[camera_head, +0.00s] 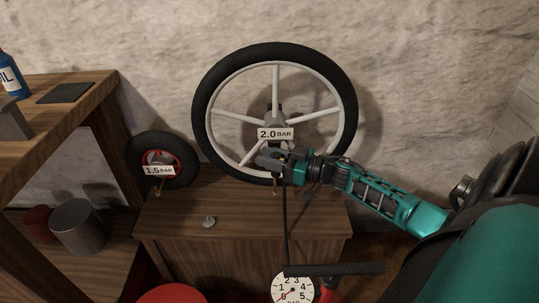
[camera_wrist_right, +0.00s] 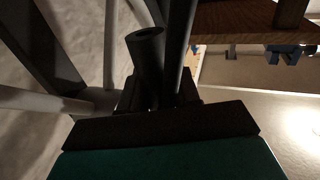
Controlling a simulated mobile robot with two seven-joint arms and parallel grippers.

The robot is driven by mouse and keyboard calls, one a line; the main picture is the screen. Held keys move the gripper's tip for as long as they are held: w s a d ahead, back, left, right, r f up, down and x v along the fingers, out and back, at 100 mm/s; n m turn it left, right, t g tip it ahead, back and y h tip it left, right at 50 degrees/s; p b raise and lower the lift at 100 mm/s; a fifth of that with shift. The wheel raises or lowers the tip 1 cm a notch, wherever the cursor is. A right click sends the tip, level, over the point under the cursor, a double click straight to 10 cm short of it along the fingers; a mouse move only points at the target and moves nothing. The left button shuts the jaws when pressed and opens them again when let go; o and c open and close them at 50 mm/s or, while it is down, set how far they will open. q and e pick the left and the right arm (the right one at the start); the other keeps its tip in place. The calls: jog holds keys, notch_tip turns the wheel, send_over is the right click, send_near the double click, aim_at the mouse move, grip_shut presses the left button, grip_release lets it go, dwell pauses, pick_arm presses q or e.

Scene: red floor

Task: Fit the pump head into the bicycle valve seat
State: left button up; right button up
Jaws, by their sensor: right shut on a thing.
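The large bicycle wheel (camera_head: 203,100), with a black tyre and pale spokes, stands upright on the wooden cabinet and carries a 2.0 BAR label (camera_head: 275,133). A small brass-coloured valve (camera_head: 275,188) shows at the wheel's bottom. My right gripper (camera_head: 268,159) is in front of the lower spokes, above that valve, and shut on the dark pump head. The pump head shows in the right wrist view as a black hollow-ended cylinder (camera_wrist_right: 147,48). A black hose (camera_head: 285,220) hangs from it to the pump with a round gauge (camera_head: 292,289). My left gripper is out of view.
A smaller wheel (camera_head: 137,152) labelled 1.5 BAR, with its own valve (camera_head: 160,187), stands left. A small grey cap (camera_head: 209,221) lies on the cabinet top (camera_head: 180,215). A wooden bench (camera_head: 75,90) and grey cylinder (camera_head: 77,228) are far left. The pump handle (camera_head: 335,269) is in front.

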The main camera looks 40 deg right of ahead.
notch_tip(320, 180, down, 3)
jog(key=shift+f+b, duration=0.1)
jog(key=shift+b, duration=0.8)
jog(key=shift+p, duration=0.65)
dwell(0.9)
jog(key=shift+f+b, duration=1.55)
jog(key=shift+f, duration=0.4)
jog(key=o, duration=1.1)
jog(key=shift+p+v, duration=0.45)
jog(key=shift+v, duration=0.65)
jog(key=shift+p+v, duration=0.9)
jog(key=shift+v, duration=4.45)
